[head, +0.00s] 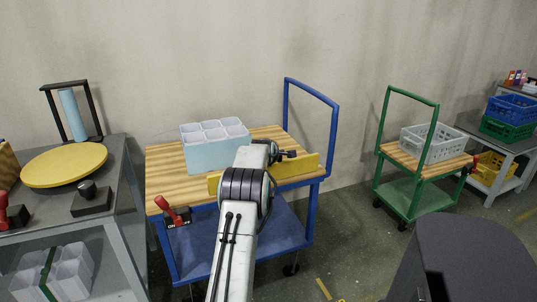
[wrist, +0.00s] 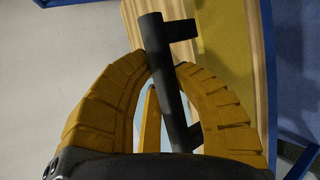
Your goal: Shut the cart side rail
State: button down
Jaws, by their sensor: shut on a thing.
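The cart (head: 165,160) has a blue frame and a striped wooden top. Its yellow side rail (head: 305,167) runs along the near edge of the top, partly hidden behind my arm; I cannot tell its exact angle. The rail's face also shows in the wrist view (wrist: 228,40), beside a wooden edge. A black bar handle (wrist: 160,45) stands off the rail. My gripper (wrist: 164,64) has its two yellow ribbed fingers shut on this handle, one on each side. In the head view the fingers are hidden behind my wrist.
A pale blue box (head: 200,156) with white cups stands on the cart top. A red-handled lever (head: 175,213) sits at the cart's front left corner. A grey table (head: 122,190) is close on the left. A green cart (head: 405,190) stands right, with floor between.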

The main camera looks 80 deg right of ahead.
jog(key=shift+w+f, duration=0.15)
jog(key=shift+w, duration=0.05)
jog(key=c, duration=1.3)
grip_release()
jog(key=shift+w+a, duration=0.1)
jog(key=shift+o, duration=1.1)
jog(key=shift+f, duration=0.1)
jog(key=shift+s+a, duration=0.2)
jog(key=shift+s+a+r, duration=0.15)
jog(key=shift+a+r, duration=0.15)
jog(key=shift+a, duration=0.05)
jog(key=v, duration=1.1)
jog(key=shift+w+r, duration=0.2)
jog(key=shift+r, duration=0.05)
jog(key=shift+d, duration=0.15)
